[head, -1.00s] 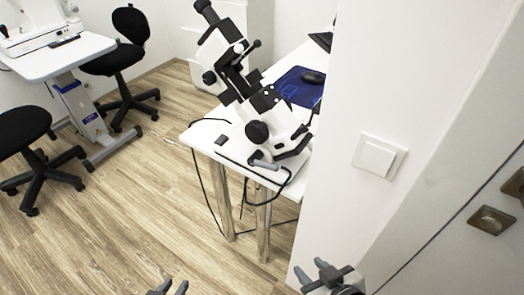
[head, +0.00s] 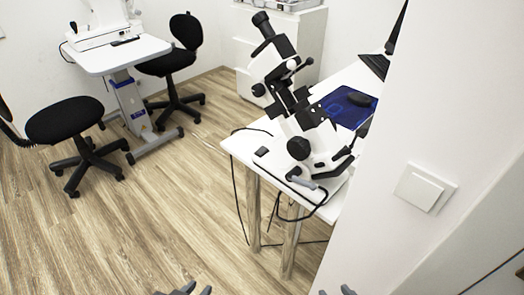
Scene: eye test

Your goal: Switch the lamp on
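A white square wall switch (head: 425,187) is on the white wall at the right. Its rocker looks plain, and I cannot tell which way it is set. No lamp is clearly in view. The tips of my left gripper (head: 183,291) show at the bottom edge, left of centre. The tips of my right gripper (head: 336,292) show at the bottom edge, below and left of the switch and well apart from it. Both grippers are mostly cut off by the frame, and I see nothing held in them.
A white table (head: 240,147) with a white and black microscope (head: 297,130) stands left of the wall (head: 440,110). A cable hangs from its edge. Black stools (head: 66,121) and a white instrument table (head: 110,57) are at the left. The wooden floor (head: 150,220) between is clear.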

